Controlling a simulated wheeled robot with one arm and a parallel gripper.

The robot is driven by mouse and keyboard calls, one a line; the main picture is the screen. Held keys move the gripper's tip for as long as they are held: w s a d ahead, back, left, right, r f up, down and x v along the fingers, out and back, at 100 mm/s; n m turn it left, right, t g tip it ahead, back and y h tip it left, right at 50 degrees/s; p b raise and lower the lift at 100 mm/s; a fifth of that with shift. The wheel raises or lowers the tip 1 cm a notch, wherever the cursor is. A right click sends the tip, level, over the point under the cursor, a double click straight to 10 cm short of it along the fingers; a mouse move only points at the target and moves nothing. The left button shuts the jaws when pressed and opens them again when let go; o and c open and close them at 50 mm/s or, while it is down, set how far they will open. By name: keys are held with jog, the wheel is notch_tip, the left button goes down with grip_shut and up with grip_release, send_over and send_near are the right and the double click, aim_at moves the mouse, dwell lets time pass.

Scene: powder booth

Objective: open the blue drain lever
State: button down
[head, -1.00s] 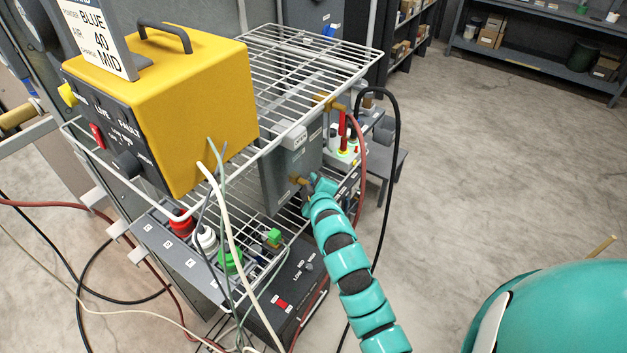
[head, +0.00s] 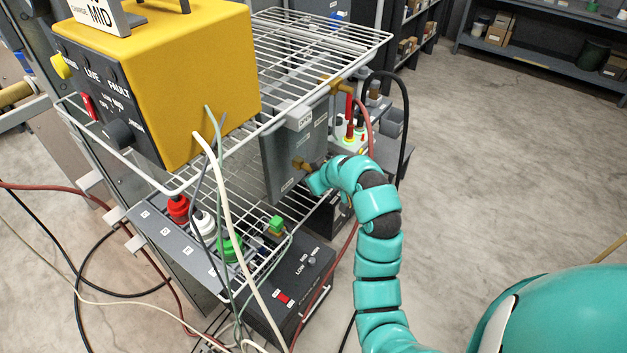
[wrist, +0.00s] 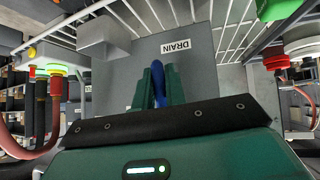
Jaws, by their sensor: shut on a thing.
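The blue drain lever (wrist: 158,84) shows in the wrist view between the two green fingers of my gripper (wrist: 158,92), just below a white DRAIN label (wrist: 176,46) on a grey box. My gripper is shut on the lever. In the head view, my gripper (head: 315,184) is at the lower front of the grey box (head: 288,150), beside a brass fitting (head: 303,164). There the lever is hidden by my gripper. Part of the lever is also covered by the fingers in the wrist view.
The box is under a white wire shelf (head: 300,50) carrying a yellow control unit (head: 170,75). A red hose (head: 368,125) and a black hose (head: 405,120) curve close to my arm. Several cables hang at the left. Open floor (head: 500,160) is at the right.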

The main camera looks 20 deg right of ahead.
jog(key=shift+s+a+f+g+y+b, duration=0.1)
jog(key=shift+s+f+g+y+b, duration=0.1)
jog(key=shift+g+y+b, duration=0.15)
jog(key=shift+m, duration=0.3)
jog(key=c, duration=1.5)
grip_release()
jog(key=shift+a, duration=0.1)
jog(key=shift+o, duration=0.2)
jog(key=shift+r, duration=0.1)
jog(key=shift+r, duration=0.15)
jog(key=p+v, duration=0.6)
jog(key=v, duration=1.1)
jog(key=shift+d+p, duration=0.25)
jog(key=shift+p, duration=0.15)
